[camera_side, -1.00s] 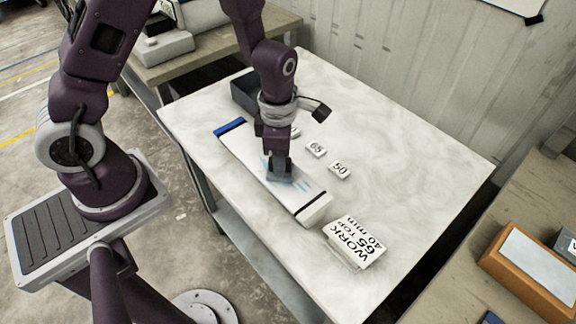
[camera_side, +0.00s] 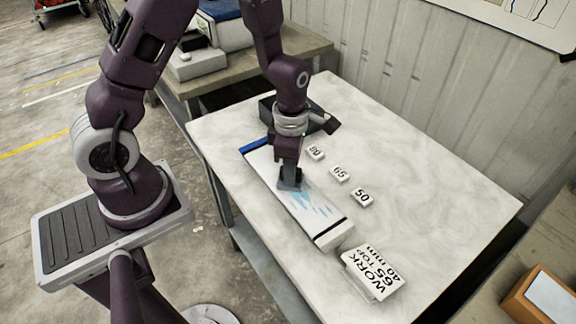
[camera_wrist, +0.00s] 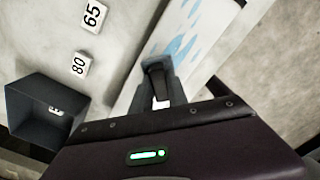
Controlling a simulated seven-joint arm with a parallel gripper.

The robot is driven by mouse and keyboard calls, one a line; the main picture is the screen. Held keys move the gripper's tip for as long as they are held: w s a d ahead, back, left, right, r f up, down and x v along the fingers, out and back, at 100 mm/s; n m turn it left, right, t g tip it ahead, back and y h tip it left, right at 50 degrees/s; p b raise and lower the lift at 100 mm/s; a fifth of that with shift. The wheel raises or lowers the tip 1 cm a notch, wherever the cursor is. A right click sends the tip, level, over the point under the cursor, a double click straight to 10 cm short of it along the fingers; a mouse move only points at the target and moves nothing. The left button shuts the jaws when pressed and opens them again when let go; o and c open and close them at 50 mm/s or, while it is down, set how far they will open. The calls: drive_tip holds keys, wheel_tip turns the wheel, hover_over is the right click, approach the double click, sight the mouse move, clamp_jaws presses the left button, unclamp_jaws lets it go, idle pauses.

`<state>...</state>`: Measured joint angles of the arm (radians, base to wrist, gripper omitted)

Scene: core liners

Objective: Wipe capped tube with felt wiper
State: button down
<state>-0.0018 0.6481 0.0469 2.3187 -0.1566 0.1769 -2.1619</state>
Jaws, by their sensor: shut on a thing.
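The capped tube (camera_side: 266,164) is a long white piece lying on the table, with a blue cap at its far end and a black band near its near end. Light blue marks show on its upper face, on the near side of my gripper. My gripper (camera_side: 290,172) points down and is shut on the grey felt wiper (camera_side: 290,185), which looks to be against the tube's upper face. In the wrist view the wiper (camera_wrist: 166,88) sits over the white tube (camera_wrist: 213,18), with blue marks beyond it. The wiper's underside is hidden.
Number tiles 80 (camera_side: 315,152), 65 (camera_side: 339,173) and 50 (camera_side: 362,197) lie in a row right of the tube. A dark open box (camera_wrist: 40,112) stands near the far end. A printed card (camera_side: 373,272) lies at the near end. The right side of the table (camera_side: 440,190) is clear.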

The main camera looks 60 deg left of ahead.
drive_tip(key=shift+d+r, duration=0.15)
drive_tip(key=shift+d, duration=0.35)
drive_tip(key=shift+d+f, duration=0.2)
drive_tip(key=shift+d, duration=0.15)
drive_tip(key=shift+d+r, duration=0.2)
drive_tip(key=shift+d, duration=0.25)
drive_tip(key=shift+d+f, duration=0.15)
drive_tip(key=shift+d, duration=4.7)
approach(299, 188)
drive_tip(key=shift+a+f, duration=0.9)
drive_tip(key=shift+f, duration=0.25)
drive_tip(key=shift+a+f, duration=0.85)
drive_tip(key=shift+f, duration=0.35)
drive_tip(key=shift+a+f, duration=0.9)
drive_tip(key=shift+f, duration=0.25)
wheel_tip(299, 188, up, 8)
